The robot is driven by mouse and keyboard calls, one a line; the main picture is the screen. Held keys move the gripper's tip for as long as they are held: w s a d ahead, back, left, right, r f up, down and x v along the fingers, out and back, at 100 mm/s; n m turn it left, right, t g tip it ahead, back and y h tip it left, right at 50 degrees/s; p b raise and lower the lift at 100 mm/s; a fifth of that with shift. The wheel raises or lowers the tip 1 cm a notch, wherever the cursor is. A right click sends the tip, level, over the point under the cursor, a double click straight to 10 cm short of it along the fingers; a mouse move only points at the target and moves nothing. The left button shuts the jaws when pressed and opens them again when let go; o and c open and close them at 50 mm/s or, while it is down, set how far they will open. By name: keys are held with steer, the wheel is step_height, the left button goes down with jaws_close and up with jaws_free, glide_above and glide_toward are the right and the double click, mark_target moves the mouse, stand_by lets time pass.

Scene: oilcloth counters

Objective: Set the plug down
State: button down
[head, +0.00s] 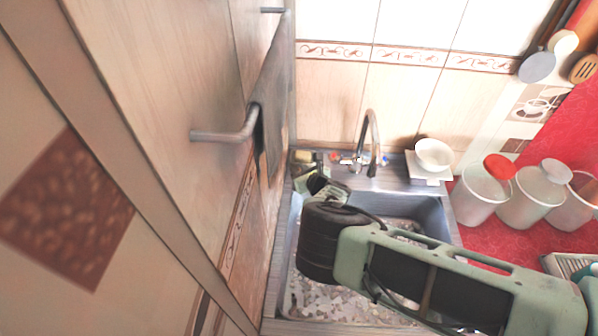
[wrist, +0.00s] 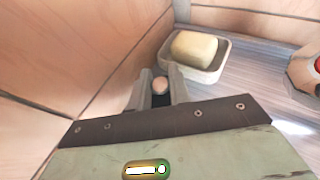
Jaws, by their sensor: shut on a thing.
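My gripper (wrist: 159,84) is shut on the plug (wrist: 160,87), a small rounded pale pinkish-beige thing between the two grey fingers in the wrist view. Only its rounded top shows; its lower part is hidden by the fingers and a dark gap. In the head view my gripper (head: 314,181) is over the back left corner of the sink, near the wall. The plug cannot be made out there. Whether the plug touches the grey counter (wrist: 255,68) is unclear.
A soap dish (wrist: 218,68) with a yellowish soap bar (wrist: 194,48) stands just beyond my fingers. Wood-toned wall panels (wrist: 75,60) are close on the left. The steel sink (head: 432,212), tap (head: 371,130) and white bowl (head: 433,153) lie to the right.

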steer(key=c, duration=1.6)
jaws_free()
steer(key=shift+f, duration=0.15)
steer(key=shift+r, duration=0.25)
steer(key=v, duration=1.2)
